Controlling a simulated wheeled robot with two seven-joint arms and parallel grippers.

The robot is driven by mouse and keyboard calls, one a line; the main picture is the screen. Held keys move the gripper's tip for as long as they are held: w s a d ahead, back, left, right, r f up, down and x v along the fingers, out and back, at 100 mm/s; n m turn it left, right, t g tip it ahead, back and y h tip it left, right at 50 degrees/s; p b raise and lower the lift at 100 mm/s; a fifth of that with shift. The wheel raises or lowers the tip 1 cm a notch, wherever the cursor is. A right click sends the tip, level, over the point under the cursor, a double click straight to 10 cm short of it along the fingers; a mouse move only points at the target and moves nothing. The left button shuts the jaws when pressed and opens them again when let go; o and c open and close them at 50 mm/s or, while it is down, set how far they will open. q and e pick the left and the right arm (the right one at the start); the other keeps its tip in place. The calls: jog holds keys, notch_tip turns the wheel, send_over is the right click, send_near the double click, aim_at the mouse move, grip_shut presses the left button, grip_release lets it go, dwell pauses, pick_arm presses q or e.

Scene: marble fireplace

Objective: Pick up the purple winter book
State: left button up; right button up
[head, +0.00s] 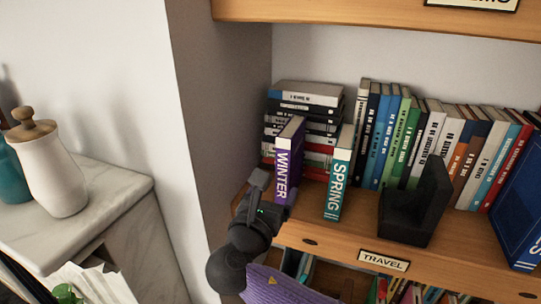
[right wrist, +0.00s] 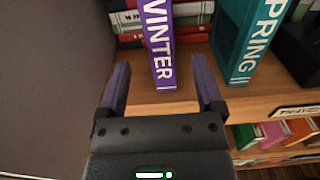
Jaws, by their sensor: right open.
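The purple WINTER book (head: 289,160) stands upright on the wooden shelf, its spine facing me. It also shows in the right wrist view (right wrist: 159,40), where its lower spine lies straight ahead between the finger lines. My right gripper (head: 274,189) is open and empty, in front of the book's lower spine. In the right wrist view, its two fingers (right wrist: 160,72) point at the book, one to each side of the spine, apparently short of it. The teal SPRING book (head: 339,178) stands just right of the purple one, with a gap between. My left gripper is not in view.
A stack of lying books (head: 305,95) is behind the WINTER book. A black bookend (head: 415,208) and a row of upright books (head: 430,140) are to the right. A grey side wall (head: 225,100) is close on the left. A white bottle (head: 47,165) stands on a marble ledge (head: 115,195).

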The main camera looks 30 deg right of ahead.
aim_at(288, 170)
jog(key=x, duration=0.5)
jog(key=b+x, duration=0.1)
jog(key=x, duration=0.2)
jog(key=shift+w+d+f, duration=0.25)
jog(key=shift+d, duration=0.05)
grip_shut()
